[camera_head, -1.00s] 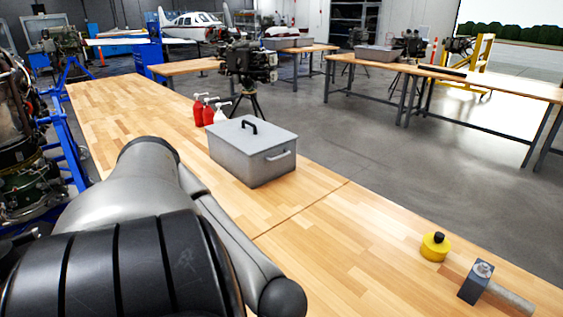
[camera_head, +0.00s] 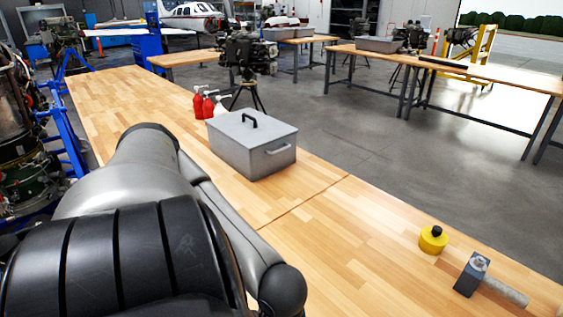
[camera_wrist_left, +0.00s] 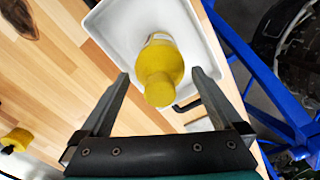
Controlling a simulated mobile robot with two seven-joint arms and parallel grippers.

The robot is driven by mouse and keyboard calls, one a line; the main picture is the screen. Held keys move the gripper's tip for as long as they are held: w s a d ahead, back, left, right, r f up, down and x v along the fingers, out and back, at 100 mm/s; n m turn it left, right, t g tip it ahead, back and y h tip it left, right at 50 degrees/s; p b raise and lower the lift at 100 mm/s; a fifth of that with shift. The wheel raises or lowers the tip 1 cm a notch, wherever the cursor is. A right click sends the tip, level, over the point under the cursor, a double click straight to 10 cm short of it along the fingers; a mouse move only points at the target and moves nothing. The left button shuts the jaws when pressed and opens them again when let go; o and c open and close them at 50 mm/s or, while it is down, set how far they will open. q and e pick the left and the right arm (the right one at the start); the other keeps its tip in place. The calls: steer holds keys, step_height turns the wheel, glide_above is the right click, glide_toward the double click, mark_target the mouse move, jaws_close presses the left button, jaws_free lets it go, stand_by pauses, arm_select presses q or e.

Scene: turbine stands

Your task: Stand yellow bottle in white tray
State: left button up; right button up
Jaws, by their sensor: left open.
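The yellow bottle (camera_wrist_left: 160,55) shows in the left wrist view, seen cap end first, with a pale label band at its shoulder. Behind it is the white tray (camera_wrist_left: 105,28), and the bottle's outline lies over the tray's floor. My left gripper (camera_wrist_left: 161,77) is open, with one finger to each side of the bottle's cap and a visible gap on both sides. The bottle's base is hidden, so I cannot tell whether it touches the tray. The head view shows neither bottle nor tray, only my left arm. My right gripper is not in view.
A blue frame (camera_wrist_left: 240,55) lies beside the tray.

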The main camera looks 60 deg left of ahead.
arm_select(q)
steer(key=shift+r+p, duration=1.7)
steer(key=shift+r, duration=0.75)
steer(key=shift+f, duration=0.1)
